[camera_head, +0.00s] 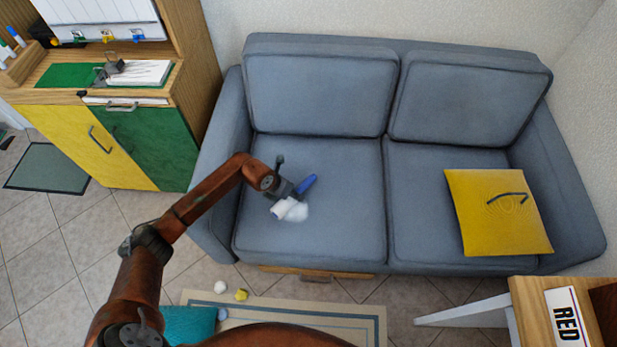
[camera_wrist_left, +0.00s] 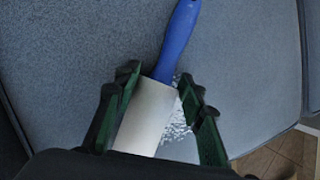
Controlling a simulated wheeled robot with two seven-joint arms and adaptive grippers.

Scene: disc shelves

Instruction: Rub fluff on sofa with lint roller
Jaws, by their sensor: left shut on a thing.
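The blue-grey sofa (camera_head: 345,190) stands against the back wall. My left gripper (camera_head: 288,191) is over its left seat cushion. It is shut on the lint roller, which has a blue handle (camera_head: 306,185) and a white roll (camera_head: 281,208). White fluff (camera_head: 298,213) lies on the cushion beside the roll; I cannot tell whether they touch. In the left wrist view the lint roller (camera_wrist_left: 146,118) lies between the fingers of my left gripper (camera_wrist_left: 157,84), handle pointing away. The fluff (camera_wrist_left: 178,133) shows partly behind the right finger. My right gripper is not in view.
A yellow cushion (camera_head: 480,230) with glasses (camera_head: 509,197) lies on the right seat. A wooden cabinet (camera_head: 186,95) stands left of the sofa. A table corner (camera_head: 535,300) is at lower right.

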